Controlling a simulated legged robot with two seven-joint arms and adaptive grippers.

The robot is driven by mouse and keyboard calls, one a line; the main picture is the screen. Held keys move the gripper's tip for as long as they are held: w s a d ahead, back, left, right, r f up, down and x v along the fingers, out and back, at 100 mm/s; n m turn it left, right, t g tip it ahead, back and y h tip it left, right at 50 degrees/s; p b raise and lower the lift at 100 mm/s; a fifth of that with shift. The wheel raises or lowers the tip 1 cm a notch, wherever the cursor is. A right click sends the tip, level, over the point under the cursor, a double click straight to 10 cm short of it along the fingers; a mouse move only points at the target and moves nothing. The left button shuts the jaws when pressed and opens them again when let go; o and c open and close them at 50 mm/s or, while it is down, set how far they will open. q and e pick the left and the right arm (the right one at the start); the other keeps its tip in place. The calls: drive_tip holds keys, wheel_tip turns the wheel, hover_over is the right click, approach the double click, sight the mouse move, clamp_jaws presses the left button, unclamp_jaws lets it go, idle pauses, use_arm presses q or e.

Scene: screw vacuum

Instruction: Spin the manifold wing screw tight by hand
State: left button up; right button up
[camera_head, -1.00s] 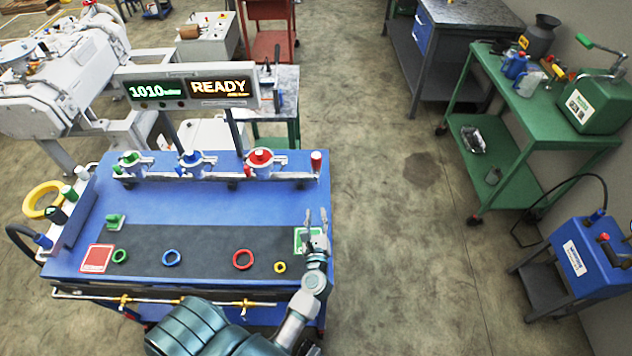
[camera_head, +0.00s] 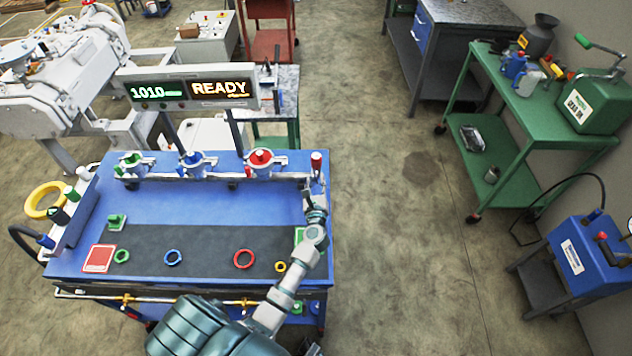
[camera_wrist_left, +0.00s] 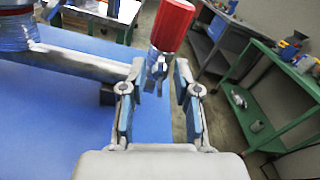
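The manifold (camera_head: 225,176) is a metal bar along the back of the blue bench, carrying valves with green, blue and red tops. At its right end stands an upright red-capped piece (camera_head: 316,160). In the left wrist view, its red cylinder (camera_wrist_left: 172,26) sits above a metal stem at the end of the manifold bar (camera_wrist_left: 85,64). I cannot clearly make out which part is the wing screw. My left gripper (camera_head: 315,188) is just in front of it; in the left wrist view the gripper (camera_wrist_left: 159,80) is open, its fingers either side of the stem, without visible contact. My right gripper is not seen.
A display reading READY (camera_head: 220,88) stands behind the manifold. Open floor (camera_head: 400,230) lies to the right, before a green cart (camera_head: 520,150).

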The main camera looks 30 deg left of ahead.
use_arm(q)
clamp_jaws()
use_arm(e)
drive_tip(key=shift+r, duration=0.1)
use_arm(q)
drive_tip(key=shift+r+m+p, duration=0.1)
drive_tip(key=shift+m+p, duration=0.6)
drive_tip(key=shift+m, duration=0.2)
drive_tip(key=m+p, duration=0.2)
drive_tip(key=m, duration=0.2)
drive_tip(key=shift+w+d, duration=0.1)
drive_tip(key=shift+d, duration=0.05)
drive_tip(key=shift+m+p, duration=0.95)
drive_tip(key=shift+m, duration=0.55)
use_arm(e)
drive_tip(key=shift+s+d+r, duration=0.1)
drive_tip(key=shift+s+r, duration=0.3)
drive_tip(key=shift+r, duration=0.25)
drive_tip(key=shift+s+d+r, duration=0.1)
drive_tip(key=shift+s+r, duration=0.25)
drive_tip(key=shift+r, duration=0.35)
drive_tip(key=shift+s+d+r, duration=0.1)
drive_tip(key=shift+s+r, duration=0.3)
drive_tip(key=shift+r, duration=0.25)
use_arm(q)
drive_tip(key=shift+d+f, duration=0.1)
drive_tip(key=shift+f, duration=0.1)
